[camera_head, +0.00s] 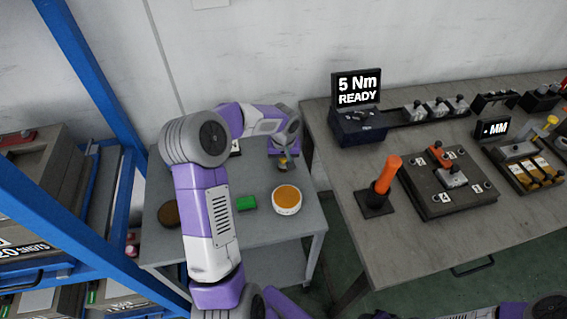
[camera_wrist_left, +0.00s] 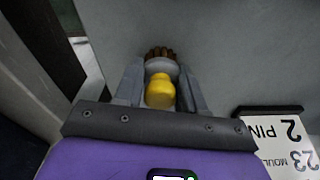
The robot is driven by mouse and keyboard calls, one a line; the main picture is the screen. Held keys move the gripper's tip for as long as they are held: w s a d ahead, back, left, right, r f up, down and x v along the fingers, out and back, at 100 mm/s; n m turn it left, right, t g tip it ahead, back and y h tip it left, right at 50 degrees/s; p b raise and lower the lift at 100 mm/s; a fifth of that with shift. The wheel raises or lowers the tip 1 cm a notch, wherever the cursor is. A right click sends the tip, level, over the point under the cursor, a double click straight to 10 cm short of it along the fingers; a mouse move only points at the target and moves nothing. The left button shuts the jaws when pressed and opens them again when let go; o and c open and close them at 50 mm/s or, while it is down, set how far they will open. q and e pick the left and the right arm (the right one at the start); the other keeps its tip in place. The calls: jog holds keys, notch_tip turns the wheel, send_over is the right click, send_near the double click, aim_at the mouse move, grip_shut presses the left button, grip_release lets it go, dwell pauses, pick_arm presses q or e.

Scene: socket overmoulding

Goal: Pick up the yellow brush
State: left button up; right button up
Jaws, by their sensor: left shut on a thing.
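The yellow brush (camera_wrist_left: 160,92) has a rounded yellow handle, a pale collar and brown bristles. In the left wrist view it sits between the two fingers of my left gripper (camera_wrist_left: 160,84), which is shut on it. The bristles point away from the wrist. In the head view my left gripper (camera_head: 284,160) is small, over the back right of the small grey table (camera_head: 262,228). A bit of the yellow brush (camera_head: 283,161) shows below the fingers there. I cannot tell whether the brush touches the tabletop. My right gripper is not in view.
A printed card (camera_wrist_left: 280,140) lies right of the gripper. A blue rack (camera_head: 95,75) stands left, a workbench (camera_head: 345,225) right.

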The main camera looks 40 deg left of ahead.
pick_arm(q)
notch_tip(320, 180, up, 10)
jog(key=p, duration=0.3)
dwell(1.8)
jog(key=s+d+g+p, duration=0.1)
jog(key=s+d+p, duration=0.25)
jog(key=p, duration=0.35)
jog(key=g+h+p, duration=0.2)
jog(key=g+p, duration=0.1)
jog(key=p, duration=0.5)
send_over(286, 196)
jog(key=w, duration=0.1)
jog(key=shift+f+b, duration=1.95)
jog(key=shift+f, duration=0.55)
jog(key=shift+f+b, duration=0.55)
jog(key=shift+f, duration=0.15)
notch_tip(286, 196, up, 7)
jog(key=p, duration=0.5)
